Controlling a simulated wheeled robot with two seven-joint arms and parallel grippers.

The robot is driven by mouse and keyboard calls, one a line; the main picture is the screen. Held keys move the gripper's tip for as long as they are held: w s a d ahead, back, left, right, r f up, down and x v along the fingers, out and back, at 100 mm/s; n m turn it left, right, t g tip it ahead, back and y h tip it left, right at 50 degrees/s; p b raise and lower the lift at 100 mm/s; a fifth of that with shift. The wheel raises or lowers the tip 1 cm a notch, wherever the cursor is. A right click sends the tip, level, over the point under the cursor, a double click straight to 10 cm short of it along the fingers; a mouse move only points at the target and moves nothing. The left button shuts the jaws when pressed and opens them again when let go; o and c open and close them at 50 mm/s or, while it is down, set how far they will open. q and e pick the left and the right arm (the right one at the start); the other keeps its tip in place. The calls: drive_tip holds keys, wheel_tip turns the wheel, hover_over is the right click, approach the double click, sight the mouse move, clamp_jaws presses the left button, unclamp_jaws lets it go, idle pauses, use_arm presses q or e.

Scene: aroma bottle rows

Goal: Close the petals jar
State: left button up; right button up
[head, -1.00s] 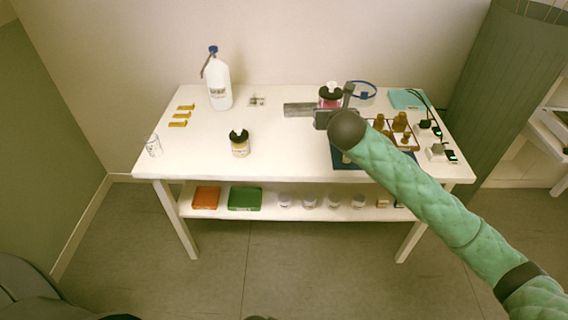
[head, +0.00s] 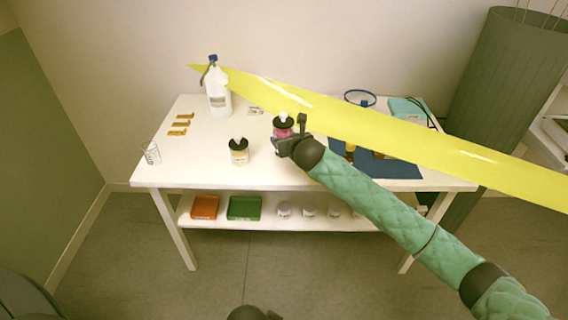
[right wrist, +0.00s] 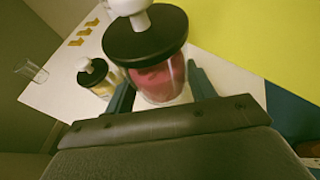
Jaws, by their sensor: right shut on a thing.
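The petals jar (head: 284,132) is a clear jar with pink-red contents. A black disc lid with a white knob (head: 283,121) covers its top. My right gripper (head: 288,138) is shut around the jar's body. In the right wrist view, the jar body (right wrist: 161,82) is between the two fingers and the black lid (right wrist: 146,37) is over its mouth. Whether the lid is fully seated is hard to tell.
A second black-lidded jar (head: 239,152) with yellowish contents stands left of the gripper. A white bottle (head: 217,98) and a glass (head: 151,152) stand on the white table (head: 200,165). A yellow band (head: 400,140) crosses the head view, hiding part of the table's right side.

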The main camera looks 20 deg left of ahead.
hover_over(285, 167)
wheel_tip(285, 167, down, 4)
drive_tip(key=shift+w+f+p, duration=0.1)
drive_tip(key=shift+p, duration=0.2)
use_arm(q)
drive_tip(key=shift+s+a+r, duration=0.2)
drive_tip(key=shift+a+r, duration=0.25)
drive_tip(key=shift+a, duration=0.05)
use_arm(e)
drive_tip(key=shift+f, duration=0.5)
wheel_tip(285, 167, down, 4)
drive_tip(key=shift+r+p, duration=0.15)
drive_tip(key=shift+p, duration=0.15)
use_arm(q)
drive_tip(key=shift+a+r+y, duration=0.25)
drive_tip(key=shift+r+y, duration=0.05)
drive_tip(key=shift+r, duration=0.4)
use_arm(e)
drive_tip(key=shift+f, duration=0.2)
use_arm(q)
drive_tip(key=shift+f, duration=0.1)
use_arm(e)
drive_tip(key=shift+f, duration=0.1)
drive_tip(key=o, duration=1.2)
use_arm(q)
drive_tip(key=shift+s+a+f+g, duration=0.1)
drive_tip(key=shift+f+g, duration=0.15)
drive_tip(key=shift+g, duration=0.05)
use_arm(e)
drive_tip(key=shift+o, duration=1)
